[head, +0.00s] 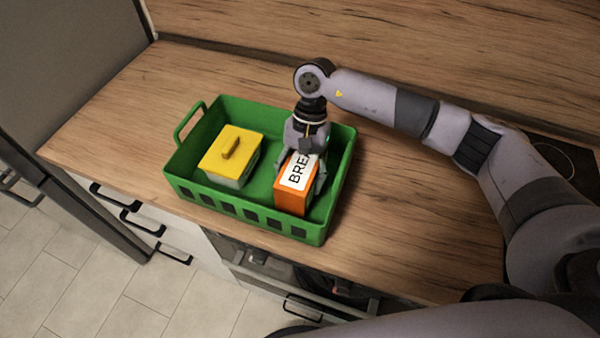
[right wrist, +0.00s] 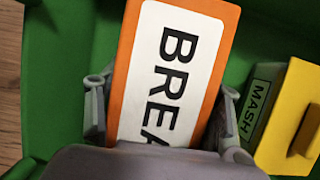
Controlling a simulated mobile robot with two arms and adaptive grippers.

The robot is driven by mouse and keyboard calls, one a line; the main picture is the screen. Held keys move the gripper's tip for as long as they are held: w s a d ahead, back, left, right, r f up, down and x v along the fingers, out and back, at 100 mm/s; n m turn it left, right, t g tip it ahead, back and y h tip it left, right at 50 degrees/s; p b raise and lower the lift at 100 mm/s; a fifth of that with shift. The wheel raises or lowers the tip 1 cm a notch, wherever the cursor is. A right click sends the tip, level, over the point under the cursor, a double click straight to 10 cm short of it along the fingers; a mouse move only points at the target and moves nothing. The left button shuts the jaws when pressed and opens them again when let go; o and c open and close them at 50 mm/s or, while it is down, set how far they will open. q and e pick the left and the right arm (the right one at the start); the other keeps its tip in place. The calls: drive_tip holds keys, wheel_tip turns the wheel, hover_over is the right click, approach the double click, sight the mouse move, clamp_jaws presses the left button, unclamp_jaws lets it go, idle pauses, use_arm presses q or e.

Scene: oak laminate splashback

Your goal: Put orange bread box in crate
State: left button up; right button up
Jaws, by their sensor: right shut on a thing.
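The orange bread box (head: 291,199) with a white "BREAD" style label is inside the green crate (head: 241,224), at its right end. My right gripper (head: 301,172) reaches down into the crate and is shut on the box, one finger on each side. In the right wrist view the orange box (right wrist: 230,22) lies between the fingers (right wrist: 162,118), with the crate's green floor and walls around it. Whether the box's underside touches the crate floor is hidden. My left gripper is not in view.
A yellow-lidded container (head: 224,157) sits in the crate's left part, apart from the orange box; it also shows in the right wrist view (right wrist: 290,118), with a "MASH" label. The wooden counter (head: 420,220) is clear right of the crate. The wooden splashback (head: 430,40) rises behind.

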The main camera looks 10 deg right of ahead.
drive_tip(key=o, duration=1.6)
drive_tip(key=b+v, duration=0.4)
drive_tip(key=v, duration=0.6)
drive_tip(key=shift+w+r, duration=0.2)
drive_tip(key=shift+r, duration=0.1)
drive_tip(key=shift+w+d+r+b, duration=0.15)
drive_tip(key=shift+r+b, duration=0.2)
drive_tip(key=shift+r, duration=0.35)
